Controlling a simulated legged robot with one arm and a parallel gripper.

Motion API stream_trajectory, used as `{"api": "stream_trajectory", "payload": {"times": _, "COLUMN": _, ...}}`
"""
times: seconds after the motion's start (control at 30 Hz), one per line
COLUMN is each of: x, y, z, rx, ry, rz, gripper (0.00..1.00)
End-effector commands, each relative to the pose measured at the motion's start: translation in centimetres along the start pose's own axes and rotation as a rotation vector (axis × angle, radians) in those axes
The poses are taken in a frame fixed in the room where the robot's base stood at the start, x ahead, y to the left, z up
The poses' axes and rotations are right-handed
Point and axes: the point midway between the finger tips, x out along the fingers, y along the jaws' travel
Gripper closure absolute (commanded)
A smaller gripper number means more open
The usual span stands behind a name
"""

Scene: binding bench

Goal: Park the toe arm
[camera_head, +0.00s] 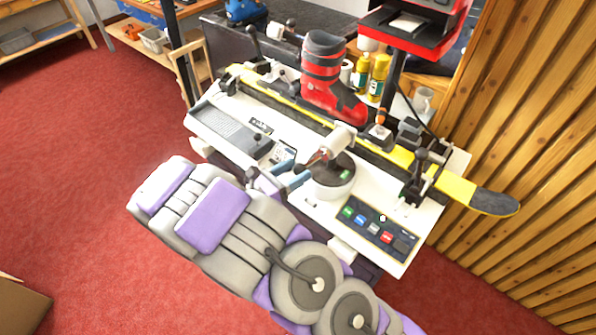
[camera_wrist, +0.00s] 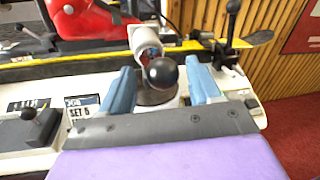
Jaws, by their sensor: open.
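My gripper (camera_head: 291,174) reaches over the front of the white bench with its two blue fingers apart. In the wrist view my gripper (camera_wrist: 163,82) shows a black ball knob (camera_wrist: 162,72) between its fingers, with visible gaps to both. I cannot tell whether the knob lies at finger depth or beyond. A red ski boot (camera_head: 323,75) stands on the yellow ski (camera_head: 461,188) behind.
A button panel (camera_head: 376,227) lies at the bench's front right, a grey keyboard-like panel (camera_head: 231,130) at the left. A clamp (camera_head: 420,170) grips the ski at right. Yellow bottles (camera_head: 378,77) stand behind. A slatted wood wall (camera_head: 535,130) closes the right side.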

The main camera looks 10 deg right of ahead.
Motion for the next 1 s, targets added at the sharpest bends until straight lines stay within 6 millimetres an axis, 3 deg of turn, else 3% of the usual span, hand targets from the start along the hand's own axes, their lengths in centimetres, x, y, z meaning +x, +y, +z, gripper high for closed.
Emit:
{"api": "stream_trajectory", "payload": {"times": 0.2, "x": 1.7, "y": -0.1, "z": -0.1, "rx": 0.000, "ry": 0.001, "rz": -0.001, "gripper": 0.37}}
{"api": "stream_trajectory", "payload": {"times": 0.5, "x": 1.8, "y": 0.0, "z": 0.0, "rx": -0.001, "ry": 0.000, "rz": 0.000, "gripper": 0.37}}
{"api": "stream_trajectory", "payload": {"times": 1.0, "x": 1.8, "y": 0.0, "z": 0.0, "rx": -0.001, "ry": 0.000, "rz": 0.001, "gripper": 0.85}}
